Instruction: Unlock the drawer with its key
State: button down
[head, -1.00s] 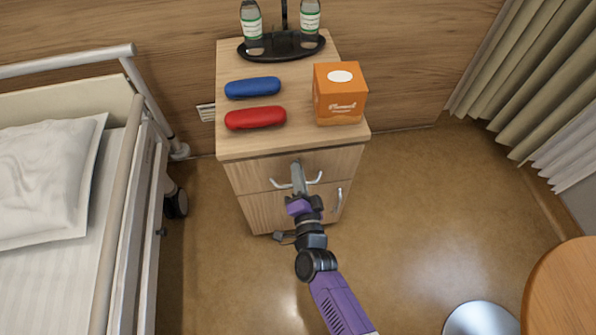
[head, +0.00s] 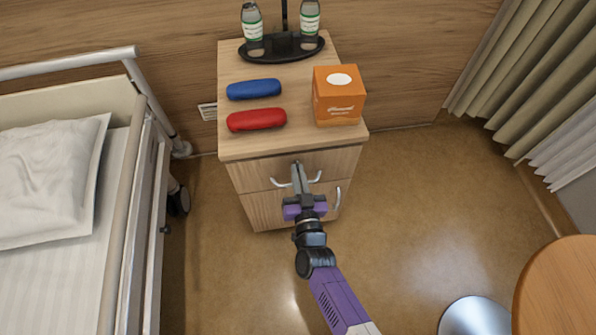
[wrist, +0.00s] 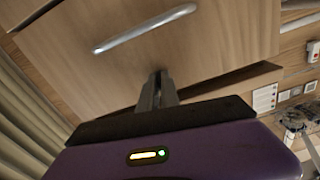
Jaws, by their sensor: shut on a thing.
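The drawer (head: 335,162) is the upper front of a wooden bedside cabinet. I cannot tell whether the key touches the lock; the lock itself is not visible.
A blue case (head: 253,89), a red case (head: 257,120), an orange box (head: 338,98) and a black tray (head: 285,57) with two bottles stand on the cabinet top. A bed (head: 60,240) is at left, a round table (head: 560,300) at lower right. Floor right of the cabinet is clear.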

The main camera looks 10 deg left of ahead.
jog(key=shift+n, duration=0.8)
jog(key=c, duration=1.6)
grip_release()
jog(key=shift+p+v, duration=0.75)
jog(key=shift+v, duration=3.2)
